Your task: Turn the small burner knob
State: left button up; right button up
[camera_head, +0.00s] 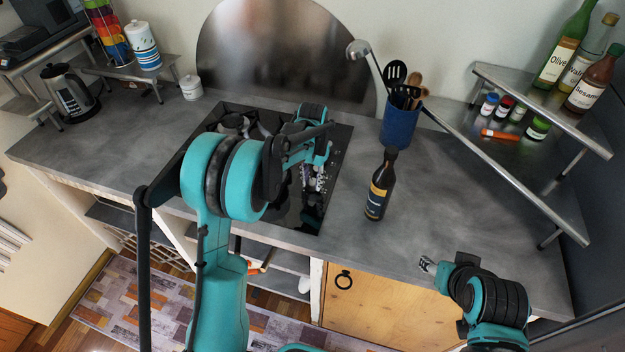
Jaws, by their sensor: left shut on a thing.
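The black cooktop (336,150) is set in the grey counter, partly hidden behind my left arm. My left gripper (314,183) points down over the right part of the cooktop, where the burner knobs are. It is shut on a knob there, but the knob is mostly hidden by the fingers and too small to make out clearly. I cannot tell how far the knob is turned. My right gripper (427,265) is at the counter's front edge at lower right, away from the cooktop. Its finger gap is too small to read.
A dark bottle (379,185) stands just right of the cooktop. Behind it is a blue utensil holder (399,124). A metal corner shelf (560,126) with bottles and spice jars stands at right. A kettle (68,92) is at far left. The counter right of the bottle is clear.

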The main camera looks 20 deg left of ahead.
aim_at(312, 181)
pick_arm(q)
jog(key=m, duration=0.6)
dwell(0.6)
jog(key=o, duration=0.9)
notch_tip(312, 181, up, 12)
dwell(0.4)
